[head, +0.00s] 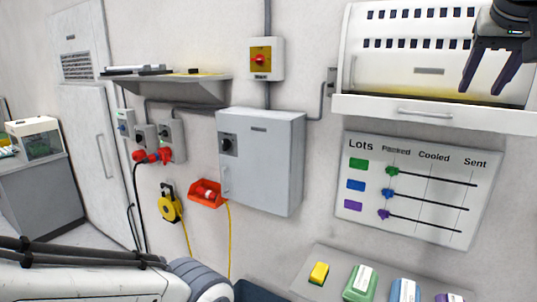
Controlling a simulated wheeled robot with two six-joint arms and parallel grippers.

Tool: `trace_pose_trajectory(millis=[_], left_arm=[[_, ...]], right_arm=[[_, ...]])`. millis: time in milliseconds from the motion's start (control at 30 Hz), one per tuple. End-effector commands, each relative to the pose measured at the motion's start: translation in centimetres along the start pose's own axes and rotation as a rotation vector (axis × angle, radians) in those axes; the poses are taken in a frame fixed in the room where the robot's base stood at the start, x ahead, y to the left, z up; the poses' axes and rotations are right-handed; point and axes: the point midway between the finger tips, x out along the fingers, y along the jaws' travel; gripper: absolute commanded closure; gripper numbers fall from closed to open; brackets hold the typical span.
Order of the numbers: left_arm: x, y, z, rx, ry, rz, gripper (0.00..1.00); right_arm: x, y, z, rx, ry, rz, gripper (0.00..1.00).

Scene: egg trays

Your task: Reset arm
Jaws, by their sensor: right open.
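My right gripper (481,88) hangs at the top right, in front of the white cabinet with dark vent slots. Its two dark fingers point down and are apart, with nothing between them. My left arm (85,282) enters along the bottom left as a white link with black cables. Its gripper is out of view. A green box (360,283) with a white label, a blue box (404,291) and a small yellow block (318,273) sit on a grey surface (340,262) at the bottom right. A purple item beside them is cut off by the frame.
The white vented cabinet (430,68) and a Lots board (415,190) are on the right wall. A grey electrical box (262,165), a shelf (180,90), sockets and a red bin (205,195) line the wall. A grey counter (40,185) stands at the left.

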Motion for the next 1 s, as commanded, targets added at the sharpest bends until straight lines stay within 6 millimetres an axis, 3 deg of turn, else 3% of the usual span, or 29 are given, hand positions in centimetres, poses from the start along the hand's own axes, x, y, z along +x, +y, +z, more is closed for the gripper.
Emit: trace_pose_trajectory(millis=[267,567,667,767,900,1000], left_arm=[[0.8,-0.1,0.0,-0.001,0.0,0.0,0.5],[2.0,-0.1,0.1,-0.001,0.0,0.0,0.5],[2.6,-0.2,0.1,-0.002,0.0,0.0,0.5],[3.5,-0.3,0.2,-0.002,0.0,0.0,0.5],[4.8,-0.3,0.3,-0.003,0.0,0.0,0.5],[5.6,-0.4,0.3,-0.003,0.0,0.0,0.5]], right_arm=[[2.8,-2.5,2.6,-0.056,-0.055,-0.056,0.52],[6.8,-9.3,8.7,-0.192,-0.157,-0.174,0.52],[8.5,-12.5,12.4,-0.263,-0.209,-0.229,0.52],[10.1,-16.2,17.9,-0.36,-0.275,-0.296,0.52],[11.7,-20.6,27.7,-0.52,-0.38,-0.386,0.52],[12.2,-22.2,35.2,-0.636,-0.453,-0.44,0.52]])
